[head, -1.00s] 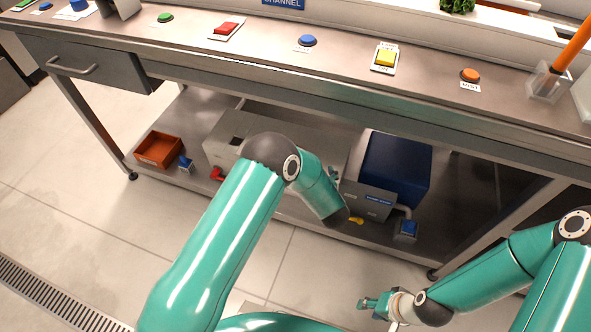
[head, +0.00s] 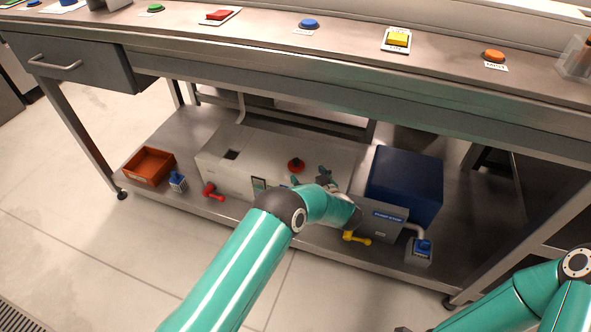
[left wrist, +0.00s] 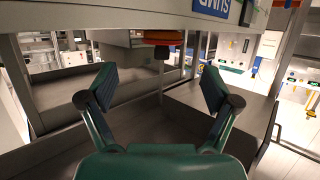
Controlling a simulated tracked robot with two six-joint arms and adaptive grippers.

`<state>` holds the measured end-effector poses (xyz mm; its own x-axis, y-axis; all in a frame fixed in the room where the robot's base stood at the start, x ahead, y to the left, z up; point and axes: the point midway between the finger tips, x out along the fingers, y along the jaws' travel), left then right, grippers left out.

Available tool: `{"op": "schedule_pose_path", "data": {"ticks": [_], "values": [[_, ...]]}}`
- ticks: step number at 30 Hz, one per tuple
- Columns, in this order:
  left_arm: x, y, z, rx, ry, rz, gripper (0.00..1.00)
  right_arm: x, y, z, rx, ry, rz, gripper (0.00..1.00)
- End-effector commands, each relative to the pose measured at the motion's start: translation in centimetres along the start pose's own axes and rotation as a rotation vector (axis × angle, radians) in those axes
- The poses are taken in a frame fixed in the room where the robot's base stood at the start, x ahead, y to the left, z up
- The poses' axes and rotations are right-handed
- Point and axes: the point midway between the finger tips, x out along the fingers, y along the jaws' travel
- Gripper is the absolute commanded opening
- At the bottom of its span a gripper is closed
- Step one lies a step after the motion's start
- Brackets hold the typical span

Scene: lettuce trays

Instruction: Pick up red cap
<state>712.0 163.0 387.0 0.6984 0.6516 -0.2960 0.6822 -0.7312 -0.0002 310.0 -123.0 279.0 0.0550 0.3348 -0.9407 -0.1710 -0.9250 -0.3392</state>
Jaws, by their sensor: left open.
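The red cap (head: 296,165) is a small round knob on top of the long pale grey box (head: 228,170) on the lower shelf. In the left wrist view the red cap (left wrist: 164,38) appears as a red-orange disc with a dark stem, upper middle, beyond the fingertips. My left gripper (head: 310,177) is open over the box, just right of and nearer than the cap. In the left wrist view its fingers (left wrist: 157,88) are spread wide with nothing between them.
The bench top (head: 268,38) with buttons hangs over the lower shelf (head: 150,197). A blue box (head: 405,182) stands right of the grey box. A red handle (head: 211,190) and a yellow handle (head: 357,238) lie along the front. An orange bin (head: 149,166) is at left.

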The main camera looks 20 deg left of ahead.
Motion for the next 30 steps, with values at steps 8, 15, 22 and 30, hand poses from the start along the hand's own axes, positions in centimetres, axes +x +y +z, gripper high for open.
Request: {"op": "schedule_pose_path", "data": {"ticks": [8, 15, 22, 30], "values": [[2.0, -0.1, 0.1, -0.001, 0.001, -0.001, 0.89, 0.9, 0.3, 0.0, 0.000, 0.000, 0.000, 0.40], [5.4, -0.4, 0.1, -0.002, 0.001, -0.002, 0.89, 2.9, 1.1, 0.0, 0.000, 0.000, 0.000, 0.40], [6.6, -0.4, -0.2, 0.001, 0.000, 0.000, 0.89, 3.2, 1.1, 0.0, 0.000, 0.000, 0.000, 0.40], [6.5, -0.4, -0.2, 0.001, 0.000, -0.001, 0.69, 3.1, 1.1, 0.0, 0.000, 0.000, 0.000, 0.40]]}}
